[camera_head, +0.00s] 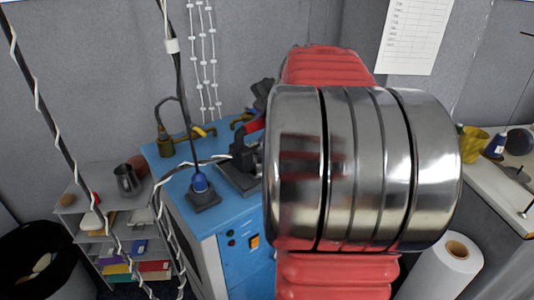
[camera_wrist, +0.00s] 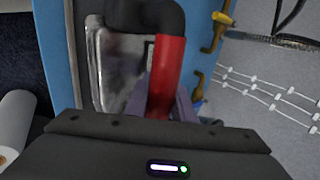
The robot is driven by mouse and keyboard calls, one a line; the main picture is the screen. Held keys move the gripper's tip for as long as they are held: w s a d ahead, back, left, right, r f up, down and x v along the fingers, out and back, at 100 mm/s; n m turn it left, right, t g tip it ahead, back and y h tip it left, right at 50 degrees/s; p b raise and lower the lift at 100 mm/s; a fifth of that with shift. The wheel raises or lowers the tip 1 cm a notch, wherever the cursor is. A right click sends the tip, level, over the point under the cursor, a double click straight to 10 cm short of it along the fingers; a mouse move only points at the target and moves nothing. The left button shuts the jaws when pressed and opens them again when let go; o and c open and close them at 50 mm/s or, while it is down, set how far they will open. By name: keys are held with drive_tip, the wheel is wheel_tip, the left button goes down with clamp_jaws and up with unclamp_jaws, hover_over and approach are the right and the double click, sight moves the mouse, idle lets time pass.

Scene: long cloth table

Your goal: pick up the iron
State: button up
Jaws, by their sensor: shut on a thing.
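The iron (camera_wrist: 165,70) has a red handle with a black end and stands by a silver metal plate in the wrist view. My gripper (camera_wrist: 161,104) is shut on the red handle, with one purple-grey finger on each side of it. In the head view, the red and dark iron (camera_head: 253,127) shows at the back right of the blue cabinet top, partly hidden by my arm. I cannot tell whether the iron touches the surface under it.
The blue cabinet top (camera_head: 180,160) also carries a blue-capped dark object (camera_head: 201,192) and brass fittings (camera_head: 200,132). A shelf with a metal pitcher (camera_head: 127,180) stands left. A white roll (camera_head: 448,268) stands right. Cables hang at the left. A grey wall is behind.

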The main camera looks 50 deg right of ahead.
drive_tip(key=shift+w+r, duration=0.1)
drive_tip(key=shift+r, duration=0.05)
clamp_jaws()
drive_tip(key=shift+r, duration=0.1)
wheel_tip(320, 180, up, 10)
idle(0.5)
idle(0.6)
